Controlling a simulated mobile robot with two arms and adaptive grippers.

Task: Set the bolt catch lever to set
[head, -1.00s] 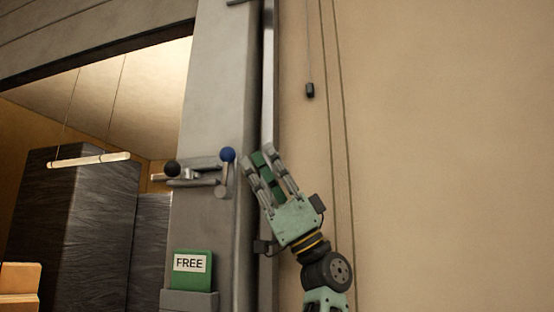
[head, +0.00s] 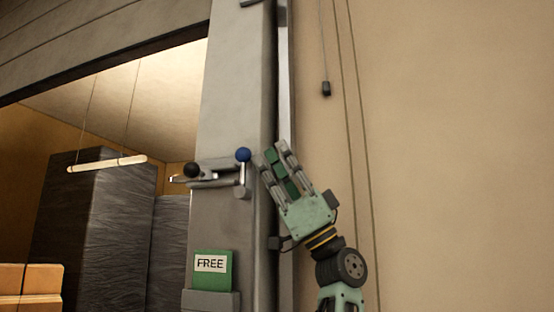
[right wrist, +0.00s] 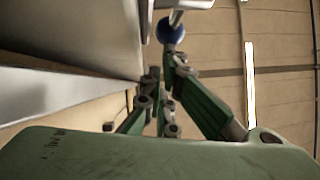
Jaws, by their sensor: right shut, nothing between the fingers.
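The bolt catch on the grey door post has a lever (head: 242,176) with a blue ball knob (head: 243,155) at its upper end. The lever stands roughly upright at the right end of the bolt (head: 210,173), which has a black knob (head: 191,169). My right gripper (head: 274,152) is shut and empty, just right of the blue knob, fingers pointing up and left. In the right wrist view the blue knob (right wrist: 170,31) shows just beyond the fingers (right wrist: 168,75); contact cannot be told. My left gripper is not in view.
A green card reading FREE (head: 211,268) sits in a holder on the post (head: 235,90) below the catch. Left of the post is an opening with dark wrapped stacks (head: 95,215), cartons (head: 40,280) and a hanging lamp (head: 107,163). A pull cord (head: 325,88) hangs on the right wall.

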